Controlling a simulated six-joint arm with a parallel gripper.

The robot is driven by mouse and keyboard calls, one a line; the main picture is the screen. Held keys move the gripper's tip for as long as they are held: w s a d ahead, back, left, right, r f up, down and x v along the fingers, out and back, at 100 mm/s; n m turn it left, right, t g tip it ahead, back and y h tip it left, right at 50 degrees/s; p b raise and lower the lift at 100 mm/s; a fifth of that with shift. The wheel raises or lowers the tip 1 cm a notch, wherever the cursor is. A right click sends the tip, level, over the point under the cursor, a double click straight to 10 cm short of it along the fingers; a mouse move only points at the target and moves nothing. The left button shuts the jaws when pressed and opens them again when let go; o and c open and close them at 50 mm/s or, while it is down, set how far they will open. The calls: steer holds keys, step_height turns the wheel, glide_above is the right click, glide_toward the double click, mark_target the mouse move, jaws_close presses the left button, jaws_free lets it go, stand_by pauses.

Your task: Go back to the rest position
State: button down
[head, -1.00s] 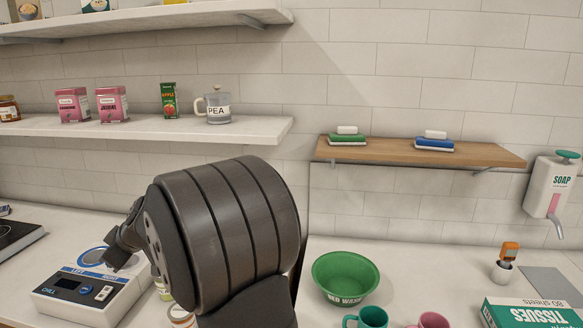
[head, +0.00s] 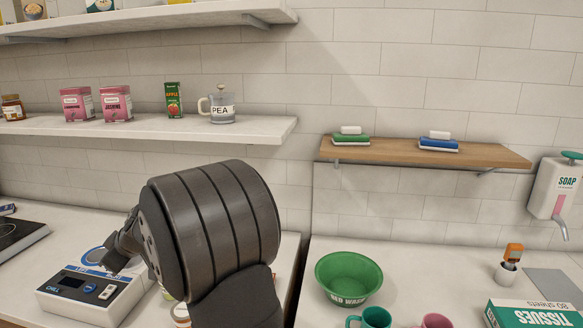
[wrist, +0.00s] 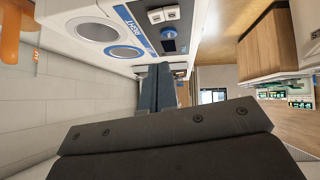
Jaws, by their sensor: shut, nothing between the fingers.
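My gripper (head: 116,258) is at the left in the head view, partly hidden behind the thick dark cylinder of my own arm. It is over the back part of a white device (head: 88,305) with a blue-edged panel and a round pad. In the wrist view the two fingers (wrist: 157,89) are together with nothing between them. The white device (wrist: 120,18) also shows there beyond the fingertips, with two round pads and a blue strip. I cannot tell how far the fingers are from it.
A green bowl (head: 348,279), a teal mug (head: 374,318), a pink mug (head: 435,321) and a tissue box (head: 535,313) stand on the right counter. Above are a white shelf (head: 150,128) with boxes and a jug, and a wooden shelf (head: 420,151). My arm hides things behind it.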

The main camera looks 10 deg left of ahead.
mark_target(109, 290)
steer(key=v, duration=0.4)
steer(key=shift+s+d+r, duration=0.1)
steer(key=shift+d+r, duration=0.05)
steer(key=c, duration=1.2)
jaws_free()
steer(key=s+a+r+m+t+h, duration=0.25)
steer(key=a+m+h, duration=0.2)
steer(key=m, duration=0.45)
steer(key=s+a+r+m+t+h, duration=0.15)
steer(key=s+a+m+h, duration=0.3)
steer(key=m, duration=0.55)
steer(key=shift+g, duration=0.5)
steer(key=x, duration=1.6)
steer(key=shift+w+d+f, duration=0.1)
steer(key=shift+w+d, duration=0.25)
steer(key=shift+w, duration=0.15)
